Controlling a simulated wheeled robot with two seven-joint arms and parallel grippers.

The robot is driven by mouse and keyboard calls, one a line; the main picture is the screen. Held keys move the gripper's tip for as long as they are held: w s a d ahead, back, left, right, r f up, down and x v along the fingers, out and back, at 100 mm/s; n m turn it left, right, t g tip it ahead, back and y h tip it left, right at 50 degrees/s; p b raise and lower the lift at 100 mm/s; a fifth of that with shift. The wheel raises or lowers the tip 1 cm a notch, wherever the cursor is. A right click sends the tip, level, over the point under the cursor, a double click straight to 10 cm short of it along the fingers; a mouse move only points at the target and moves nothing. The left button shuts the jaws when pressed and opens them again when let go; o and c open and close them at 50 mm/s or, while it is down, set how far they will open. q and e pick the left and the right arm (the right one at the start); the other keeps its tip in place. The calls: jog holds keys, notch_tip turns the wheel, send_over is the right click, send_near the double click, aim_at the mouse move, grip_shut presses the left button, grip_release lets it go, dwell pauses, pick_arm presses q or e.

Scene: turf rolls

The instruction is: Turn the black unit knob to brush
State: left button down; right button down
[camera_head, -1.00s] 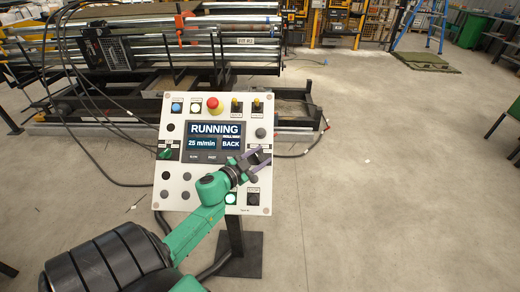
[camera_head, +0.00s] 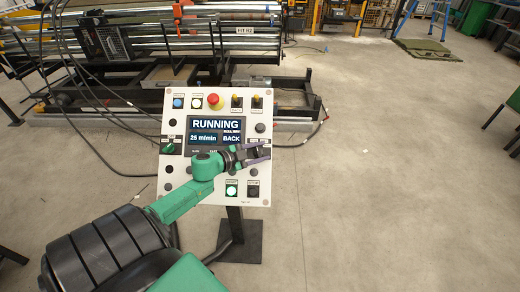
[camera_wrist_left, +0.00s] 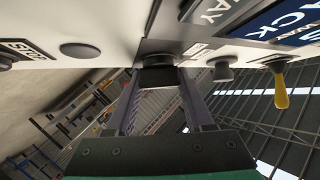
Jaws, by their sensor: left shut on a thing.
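The control panel (camera_head: 225,178) stands on a post in front of the machine. Its screen (camera_head: 214,131) reads RUNNING, 25 m/min and BACK. My left gripper (camera_head: 260,151) is at the panel's right side, just below the screen's right corner. In the left wrist view the black knob (camera_wrist_left: 158,74) sits between the two fingers of my left gripper (camera_wrist_left: 160,90), which is shut on it. The fingers largely hide the knob in the head view. Its label and pointer position cannot be read. My right gripper is not in view.
Cables (camera_head: 90,135) hang at the left.

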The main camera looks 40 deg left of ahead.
pick_arm(q)
jog(key=shift+c, duration=1.4)
grip_release()
jog(key=v, duration=1.4)
jog(key=shift+s, duration=0.3)
jog(key=shift+w, duration=0.1)
